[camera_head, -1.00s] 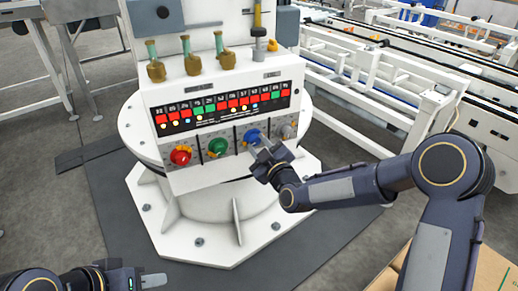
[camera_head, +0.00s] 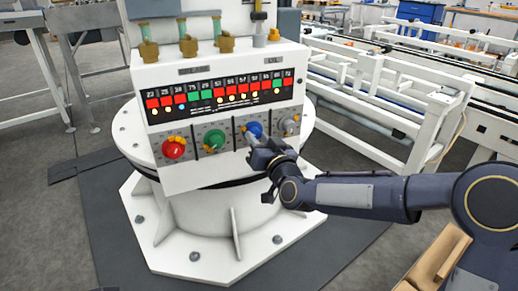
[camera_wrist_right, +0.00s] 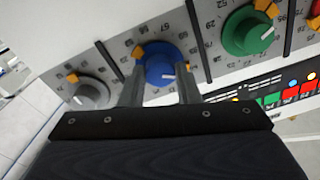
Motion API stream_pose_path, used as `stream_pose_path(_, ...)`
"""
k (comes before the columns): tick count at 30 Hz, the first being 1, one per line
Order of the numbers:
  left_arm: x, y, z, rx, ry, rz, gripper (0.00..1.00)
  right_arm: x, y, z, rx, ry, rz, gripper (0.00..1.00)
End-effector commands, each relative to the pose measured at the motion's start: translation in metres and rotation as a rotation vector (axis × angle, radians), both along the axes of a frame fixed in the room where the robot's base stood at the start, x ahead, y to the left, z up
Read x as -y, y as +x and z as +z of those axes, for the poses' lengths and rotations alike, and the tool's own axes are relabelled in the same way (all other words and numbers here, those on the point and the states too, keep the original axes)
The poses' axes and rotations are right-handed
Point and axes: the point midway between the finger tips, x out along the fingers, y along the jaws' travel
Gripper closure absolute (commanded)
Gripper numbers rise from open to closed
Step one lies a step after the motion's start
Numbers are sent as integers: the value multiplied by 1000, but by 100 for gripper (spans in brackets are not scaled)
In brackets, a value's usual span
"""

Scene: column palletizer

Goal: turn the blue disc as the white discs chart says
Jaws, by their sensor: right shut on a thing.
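The blue disc (camera_head: 254,130) is a knob on the front panel of the white machine, between the green and grey discs. In the right wrist view the blue disc (camera_wrist_right: 160,68) shows between the two fingers, with a white pointer line and orange markers around it. My right gripper (camera_head: 252,141) is shut on the blue disc, a finger on either side (camera_wrist_right: 160,85). The chart (camera_head: 220,93) is a black strip above the knobs with numbers, red and green squares and small dots, some white. My left gripper is not in the head view.
A red disc (camera_head: 174,148), a green disc (camera_head: 214,140) and a grey disc (camera_head: 290,125) share the panel, with numbered scales and dark dividers between. Brass valves (camera_head: 188,46) stand above. A cardboard box (camera_head: 440,262) is at the lower right.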

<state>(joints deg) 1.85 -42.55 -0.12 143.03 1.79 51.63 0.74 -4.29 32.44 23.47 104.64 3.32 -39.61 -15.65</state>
Motion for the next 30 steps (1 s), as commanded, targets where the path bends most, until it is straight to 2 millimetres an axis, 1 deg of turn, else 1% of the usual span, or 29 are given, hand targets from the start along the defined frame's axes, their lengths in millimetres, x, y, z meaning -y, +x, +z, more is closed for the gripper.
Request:
stream_pose_path(1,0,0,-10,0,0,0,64,-1,0,-5,-18,41,2,93)
stream_pose_path(12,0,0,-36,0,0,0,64,-1,-1,-4,-137,329,1,93)
stream_pose_path(21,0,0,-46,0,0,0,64,-2,-1,-3,-199,469,1,93)
stream_pose_path(30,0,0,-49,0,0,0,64,-2,-1,-1,-219,517,1,93)
